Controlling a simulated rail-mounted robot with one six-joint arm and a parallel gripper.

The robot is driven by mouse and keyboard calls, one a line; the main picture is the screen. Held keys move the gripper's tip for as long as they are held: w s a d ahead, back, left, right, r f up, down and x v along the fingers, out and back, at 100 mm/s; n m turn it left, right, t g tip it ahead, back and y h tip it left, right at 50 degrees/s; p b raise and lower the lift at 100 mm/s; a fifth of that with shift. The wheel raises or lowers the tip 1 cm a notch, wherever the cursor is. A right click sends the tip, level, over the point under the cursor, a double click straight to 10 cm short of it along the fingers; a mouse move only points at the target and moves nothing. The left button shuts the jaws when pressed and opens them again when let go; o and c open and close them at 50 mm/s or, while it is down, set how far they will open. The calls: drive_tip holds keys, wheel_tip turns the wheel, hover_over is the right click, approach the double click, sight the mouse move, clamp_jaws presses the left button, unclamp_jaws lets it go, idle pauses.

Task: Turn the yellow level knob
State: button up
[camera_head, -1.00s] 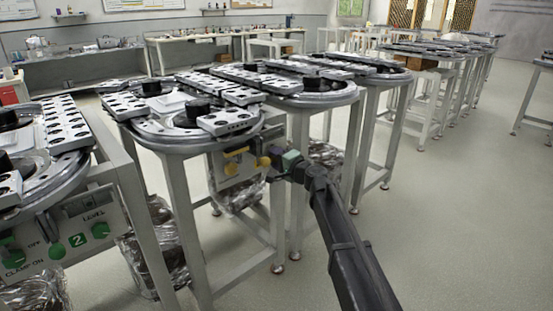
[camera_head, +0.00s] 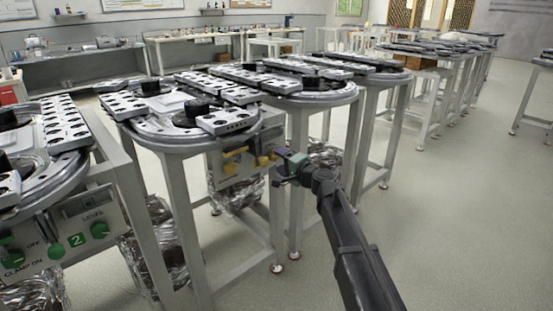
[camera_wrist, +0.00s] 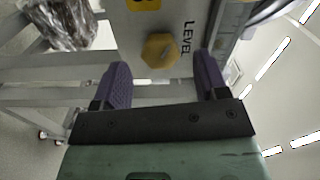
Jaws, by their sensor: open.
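The yellow level knob (camera_wrist: 160,50) is a faceted knob on a pale panel, beside the printed word LEVEL, in the wrist view. It also shows on the front of the middle station in the head view (camera_head: 263,161). My gripper (camera_wrist: 162,61) is open, with one purple finger to each side of the knob in the picture. Clear gaps show between the fingers and the knob, and the knob appears just beyond the fingertips. In the head view my gripper (camera_head: 281,161) is just right of the knob. Its exact depth to the knob is hard to tell.
Another yellow knob (camera_head: 231,168) sits left on the same panel. A steel leg (camera_head: 278,225) of the station stands below my gripper. Crumpled foil-like wrap (camera_head: 238,195) hangs under the panel. A station with green knobs (camera_head: 100,230) is at left. Open floor lies right.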

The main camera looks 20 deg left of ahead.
drive_tip(key=v, duration=0.7)
drive_tip(key=shift+s+d, duration=0.15)
drive_tip(key=shift+d, duration=0.25)
